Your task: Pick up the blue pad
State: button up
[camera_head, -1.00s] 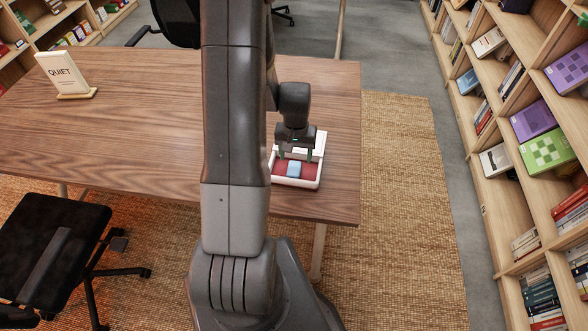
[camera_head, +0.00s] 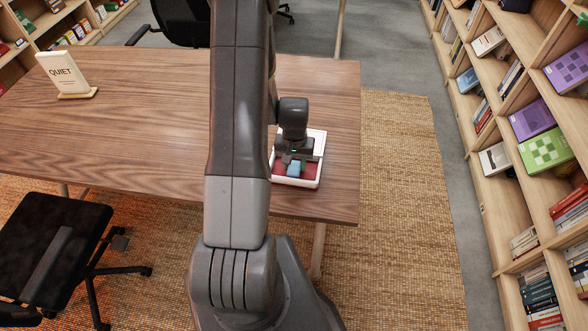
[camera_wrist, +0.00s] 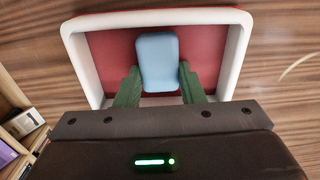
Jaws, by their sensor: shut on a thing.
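The blue pad (camera_wrist: 157,60) is a small light-blue rounded block. It lies in a white-rimmed tray (camera_wrist: 237,50) with a red floor. In the wrist view my gripper (camera_wrist: 158,84) has its two green fingers against the left and right sides of the pad's near end. In the head view my gripper (camera_head: 293,166) is low over the tray (camera_head: 304,184), shut on the blue pad (camera_head: 293,171). The pad's top is partly hidden by the gripper there. I cannot tell whether it is clear of the tray floor.
The tray stands near the right edge of the wooden table (camera_head: 130,120). A QUIET sign (camera_head: 63,72) stands at the table's left. A black chair (camera_head: 50,240) is at the front left. Bookshelves (camera_head: 510,165) line the right, beyond a woven rug (camera_head: 400,200).

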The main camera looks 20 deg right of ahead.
aim_at(294, 164)
jog(key=shift+r, duration=0.1)
notch_tip(294, 164, up, 10)
jog(key=b, duration=0.1)
dwell(0.7)
jog(key=o, duration=0.5)
jog(key=c, duration=0.4)
